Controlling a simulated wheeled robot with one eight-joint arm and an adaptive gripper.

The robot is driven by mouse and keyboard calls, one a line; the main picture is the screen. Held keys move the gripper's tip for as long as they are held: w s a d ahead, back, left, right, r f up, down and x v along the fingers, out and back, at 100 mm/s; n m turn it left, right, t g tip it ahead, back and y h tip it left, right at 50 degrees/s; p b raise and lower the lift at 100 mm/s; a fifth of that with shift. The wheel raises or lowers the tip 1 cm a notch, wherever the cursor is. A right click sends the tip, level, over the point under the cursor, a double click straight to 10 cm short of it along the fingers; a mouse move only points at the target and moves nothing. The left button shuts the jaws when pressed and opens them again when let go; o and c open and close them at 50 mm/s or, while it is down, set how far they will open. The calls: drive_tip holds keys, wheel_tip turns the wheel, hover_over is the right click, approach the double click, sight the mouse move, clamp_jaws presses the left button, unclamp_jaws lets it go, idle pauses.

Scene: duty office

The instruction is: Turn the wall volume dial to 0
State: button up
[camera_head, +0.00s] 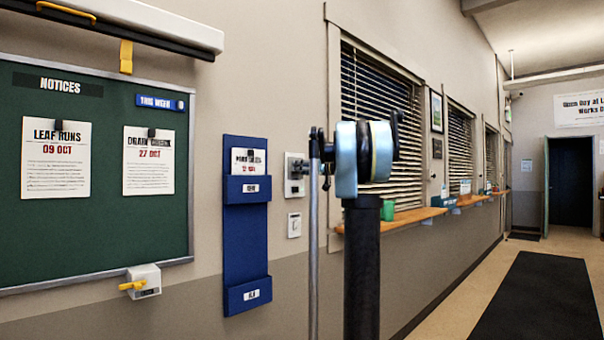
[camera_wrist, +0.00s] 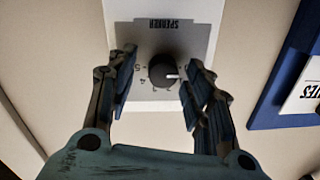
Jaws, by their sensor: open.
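The volume dial (camera_wrist: 163,71) is a round dark knob on a pale wall plate (camera_wrist: 185,42). The wrist view shows the plate upside down, marked SPEAKER. The dial's white pointer mark faces right in that view. The numbers 5 and 4 show left of and below the knob; others are hidden or too small to read. My gripper (camera_wrist: 157,74) is open, with one finger on each side of the dial and visible gaps to it. In the head view the plate (camera_head: 293,187) is on the wall left of my arm, which partly crosses in front of the area.
A blue wall holder (camera_head: 246,225) with a notice hangs close left of the plate; it also shows in the wrist view (camera_wrist: 285,85). A smaller white switch plate (camera_head: 294,225) is below. Windows with a wooden ledge (camera_head: 410,217) are right.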

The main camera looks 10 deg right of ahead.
drive_tip(key=shift+s, duration=0.1)
drive_tip(key=v, duration=1.1)
drive_tip(key=shift+s+d, duration=0.3)
drive_tip(key=s+a+f+g+h, duration=0.1)
drive_tip(key=s+a+f+g, duration=0.3)
drive_tip(key=s+f, duration=0.45)
drive_tip(key=s+a+f+m+g+h, duration=0.1)
drive_tip(key=s+a+f+h, duration=0.1)
drive_tip(key=s+a+f, duration=0.55)
drive_tip(key=s+a+f+g+h, duration=0.1)
drive_tip(key=s+a+f+g, duration=0.2)
drive_tip(key=s+f, duration=0.75)
drive_tip(key=s+d+f+m+g+h, duration=0.2)
drive_tip(key=s+d+f+h, duration=0.1)
drive_tip(key=s+f, duration=0.7)
drive_tip(key=s+d+f+m+g+h, duration=0.1)
drive_tip(key=s+d+f+h, duration=0.3)
drive_tip(key=s+f, duration=0.7)
wheel_tip(320, 180, down, 6)
drive_tip(key=shift+f+m+g, duration=0.1)
drive_tip(key=shift+m+g, duration=0.3)
drive_tip(key=shift+m, duration=0.2)
drive_tip(key=shift+s, duration=0.15)
